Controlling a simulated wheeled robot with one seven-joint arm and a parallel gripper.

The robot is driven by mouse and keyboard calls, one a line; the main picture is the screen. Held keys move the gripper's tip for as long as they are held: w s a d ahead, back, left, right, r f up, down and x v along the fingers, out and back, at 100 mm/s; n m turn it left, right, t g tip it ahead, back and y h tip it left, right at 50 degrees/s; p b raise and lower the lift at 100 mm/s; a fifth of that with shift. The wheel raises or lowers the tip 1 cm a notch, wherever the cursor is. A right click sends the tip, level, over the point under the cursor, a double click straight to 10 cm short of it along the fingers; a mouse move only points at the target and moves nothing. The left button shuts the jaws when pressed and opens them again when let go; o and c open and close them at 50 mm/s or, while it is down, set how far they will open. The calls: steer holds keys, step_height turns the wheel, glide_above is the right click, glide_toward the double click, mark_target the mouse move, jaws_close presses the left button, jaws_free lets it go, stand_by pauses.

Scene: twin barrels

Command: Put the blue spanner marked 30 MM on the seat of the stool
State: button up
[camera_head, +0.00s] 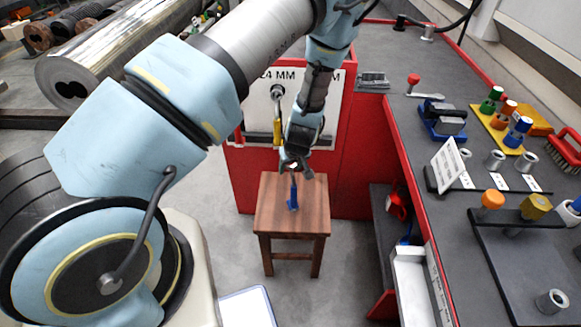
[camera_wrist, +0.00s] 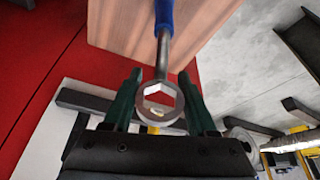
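The blue spanner (camera_head: 293,194) is upright over the stool, its blue handle pointing down. I cannot tell whether its lower end touches the wood; no 30 MM mark is legible on it. The wooden stool's square seat (camera_head: 270,215) is otherwise bare. My gripper (camera_head: 296,167) is above the seat, shut on the spanner's upper ring. In the wrist view, the steel ring of the spanner (camera_wrist: 174,114) sits between the two green fingers of my gripper (camera_wrist: 160,85), and the blue handle runs away towards the seat (camera_wrist: 115,25).
Behind the stool, a red cabinet carries a white board (camera_head: 258,103) marked 24 MM, with a yellow spanner (camera_head: 277,132) hanging there; my arm hides part of another label. A dark workbench (camera_head: 390,60) with colored tools and holders runs along the right. Grey floor is clear left of the stool.

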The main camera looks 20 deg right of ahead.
steer(key=o, duration=0.4)
steer(key=shift+r, duration=0.1)
steer(key=v, duration=1.2)
steer(key=s+a+r+g, duration=0.1)
steer(key=a+r, duration=0.9)
steer(key=a, duration=0.5)
steer(key=s+a+r+g, duration=0.1)
steer(key=s+a+r, duration=0.1)
steer(key=a+r, duration=0.7)
steer(key=a, duration=0.6)
steer(key=shift+s+r+m+g, duration=0.2)
steer(key=shift+r+m+g, duration=0.2)
